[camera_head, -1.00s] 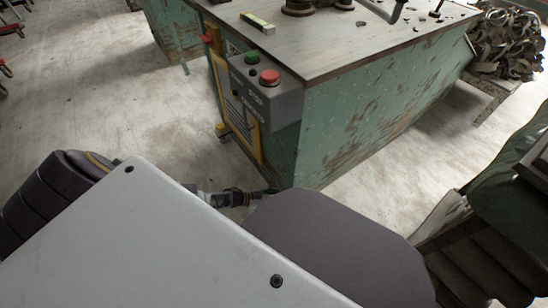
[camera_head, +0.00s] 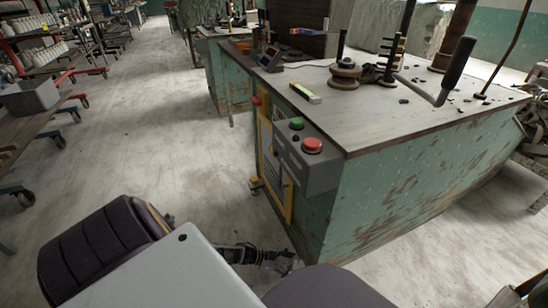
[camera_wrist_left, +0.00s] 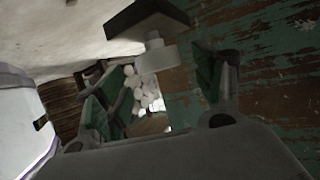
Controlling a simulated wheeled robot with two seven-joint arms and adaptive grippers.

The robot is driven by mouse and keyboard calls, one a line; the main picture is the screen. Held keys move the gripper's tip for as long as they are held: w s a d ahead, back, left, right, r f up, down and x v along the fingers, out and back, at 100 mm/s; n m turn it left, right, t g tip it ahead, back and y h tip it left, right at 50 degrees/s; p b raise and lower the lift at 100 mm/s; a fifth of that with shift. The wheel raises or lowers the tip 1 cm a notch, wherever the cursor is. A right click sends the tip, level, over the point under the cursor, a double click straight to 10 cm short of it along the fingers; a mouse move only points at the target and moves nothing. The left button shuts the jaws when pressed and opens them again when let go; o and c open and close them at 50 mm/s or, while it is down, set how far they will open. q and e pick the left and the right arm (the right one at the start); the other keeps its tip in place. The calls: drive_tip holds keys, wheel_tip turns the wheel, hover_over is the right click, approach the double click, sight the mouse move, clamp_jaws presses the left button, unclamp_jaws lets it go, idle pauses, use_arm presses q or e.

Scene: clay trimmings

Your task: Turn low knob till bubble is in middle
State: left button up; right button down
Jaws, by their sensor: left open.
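A small yellow-green spirit level (camera_head: 305,93) lies on the bench top; its bubble is too small to make out. In the left wrist view, a pale round knob (camera_wrist_left: 157,58) with a dark flat pad (camera_wrist_left: 146,18) shows beside the worn green cabinet side, looking like a foot of the bench. My left gripper (camera_head: 280,263) is low at the cabinet's near bottom corner. In the left wrist view its two fingers (camera_wrist_left: 155,92) are apart, with the knob beyond the gap between them and no visible contact. My right gripper is not in view.
The green bench (camera_head: 420,190) carries a grey box with a green button (camera_head: 297,124) and a red button (camera_head: 312,146). A lever handle (camera_head: 457,68) sticks up over its top. A wheeled rack (camera_head: 30,130) stands at left; the floor (camera_head: 150,110) between is clear.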

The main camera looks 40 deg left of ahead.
use_arm(q)
drive_tip(key=v, duration=0.7)
drive_tip(key=shift+s+a, duration=0.25)
drive_tip(key=shift+r, duration=0.15)
drive_tip(key=shift+d, duration=0.1)
